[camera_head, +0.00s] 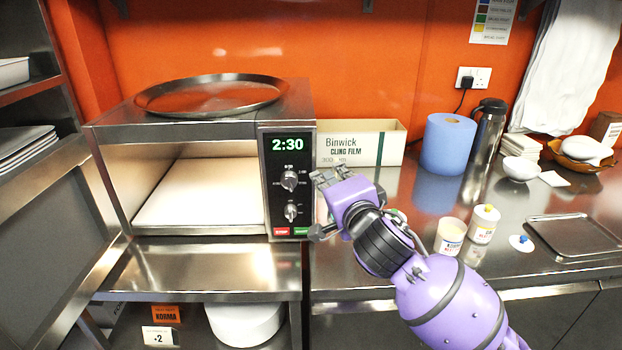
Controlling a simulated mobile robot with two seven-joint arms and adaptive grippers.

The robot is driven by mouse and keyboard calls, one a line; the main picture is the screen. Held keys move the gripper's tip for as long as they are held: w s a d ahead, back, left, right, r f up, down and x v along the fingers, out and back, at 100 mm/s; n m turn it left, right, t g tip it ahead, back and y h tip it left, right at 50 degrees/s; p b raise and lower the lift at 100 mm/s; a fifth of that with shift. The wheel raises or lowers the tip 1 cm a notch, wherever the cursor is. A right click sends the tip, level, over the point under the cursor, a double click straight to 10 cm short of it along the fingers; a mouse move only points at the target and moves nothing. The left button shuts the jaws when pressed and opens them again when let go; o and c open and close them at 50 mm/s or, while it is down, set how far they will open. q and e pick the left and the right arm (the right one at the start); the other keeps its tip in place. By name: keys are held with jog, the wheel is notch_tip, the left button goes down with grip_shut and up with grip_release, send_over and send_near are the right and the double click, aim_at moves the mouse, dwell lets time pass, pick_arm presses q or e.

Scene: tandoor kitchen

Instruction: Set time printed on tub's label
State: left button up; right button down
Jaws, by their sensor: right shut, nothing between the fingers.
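A steel microwave (190,225) stands on the steel counter with its cavity visible from the front. Its green display (287,144) reads 2:30. Below the display are an upper dial (290,180), a lower dial (291,212), a red button (282,231) and a green button (301,231). My purple right gripper (324,178) is shut and empty, just right of the upper dial. Whether it touches the panel I cannot tell. Two small labelled tubs, one at the front (450,236) and one behind it (484,225), stand right of my arm. Their print is too small to read. My left gripper is out of view.
A cling film box (350,148), a blue paper roll (447,143) and a steel flask (487,135) stand along the back. A round tray (212,95) lies on the microwave. A steel tray (575,238) and a white bowl (520,168) are at right.

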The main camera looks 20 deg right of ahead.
aim_at(289, 182)
jog(key=a, duration=0.1)
jog(key=w+a, duration=0.1)
jog(key=w+a+f, duration=0.1)
jog(key=shift+a, duration=0.35)
jog(key=shift+w+f, duration=0.1)
